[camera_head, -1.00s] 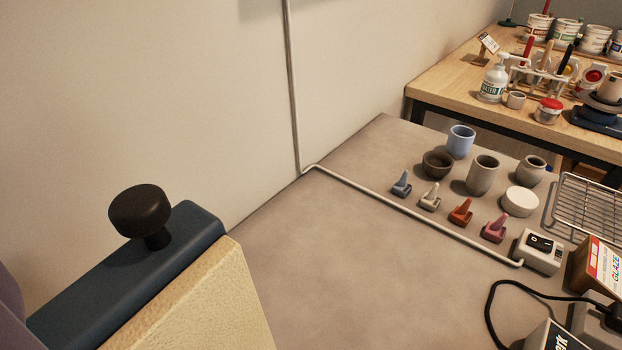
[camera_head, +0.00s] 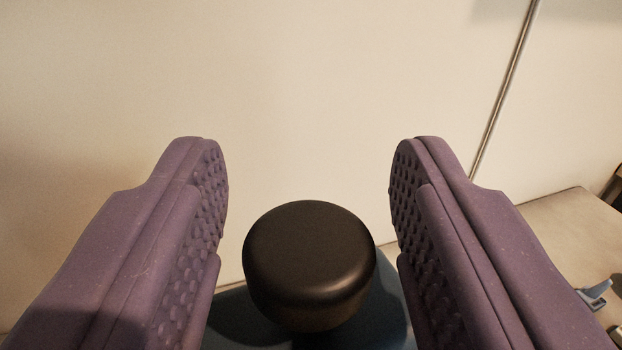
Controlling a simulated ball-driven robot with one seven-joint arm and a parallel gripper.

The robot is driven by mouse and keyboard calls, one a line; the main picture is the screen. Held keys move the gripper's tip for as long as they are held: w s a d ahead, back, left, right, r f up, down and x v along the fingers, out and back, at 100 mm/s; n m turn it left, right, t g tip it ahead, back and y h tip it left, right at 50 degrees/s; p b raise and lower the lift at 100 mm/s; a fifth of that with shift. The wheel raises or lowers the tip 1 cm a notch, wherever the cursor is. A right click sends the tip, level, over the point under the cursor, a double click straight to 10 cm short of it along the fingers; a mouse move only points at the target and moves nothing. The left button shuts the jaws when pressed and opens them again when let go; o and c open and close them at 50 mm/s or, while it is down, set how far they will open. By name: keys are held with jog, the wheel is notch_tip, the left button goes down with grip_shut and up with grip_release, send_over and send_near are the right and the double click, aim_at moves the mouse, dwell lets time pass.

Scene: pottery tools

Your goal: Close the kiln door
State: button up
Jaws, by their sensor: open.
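The kiln door's round black knob (camera_head: 310,262) is large and close at the bottom middle of the head camera view. It stands on the dark blue edge of the kiln door (camera_head: 393,318), of which only a small part shows. My gripper (camera_head: 308,165) is open, with one purple textured finger on each side of the knob. A gap shows between the knob and each finger, so neither appears to touch it. The rest of the door and the kiln body are out of view.
A beige wall (camera_head: 300,80) fills the background, with a thin grey pipe (camera_head: 505,85) running down it at the right.

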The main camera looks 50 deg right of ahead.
grip_shut()
jog(key=shift+r, duration=0.1)
